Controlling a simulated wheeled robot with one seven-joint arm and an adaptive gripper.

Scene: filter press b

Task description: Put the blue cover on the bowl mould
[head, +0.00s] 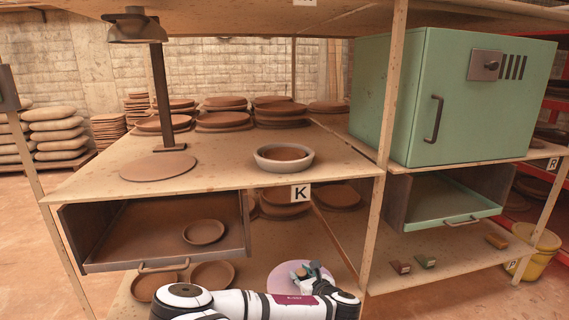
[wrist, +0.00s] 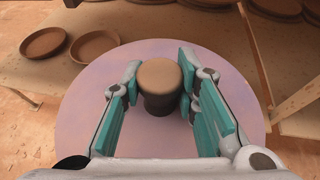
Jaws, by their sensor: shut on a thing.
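The blue cover is a wide, pale lavender disc (head: 279,277) with a brown knob (wrist: 160,85) at its middle. It shows in the head view at the lower shelf, partly behind my arm, and fills the middle of the wrist view (wrist: 85,105). My gripper (head: 312,277) has its teal fingers (wrist: 160,72) on both sides of the knob and is shut on it. The disc overlaps the shelf's front edge in the wrist view; I cannot tell its height above the shelf. The bowl mould (head: 263,163), a pale round ring with a brown hollow, stands uncovered on the upper shelf above the K label.
A lamp (head: 167,90) stands left on the upper shelf (head: 220,176), with stacked brown plates behind. An open drawer (head: 130,262) juts out below it at left. A shelf post (head: 385,120) and green cabinet (head: 420,100) stand right of the mould. Brown dishes (head: 212,275) lie below.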

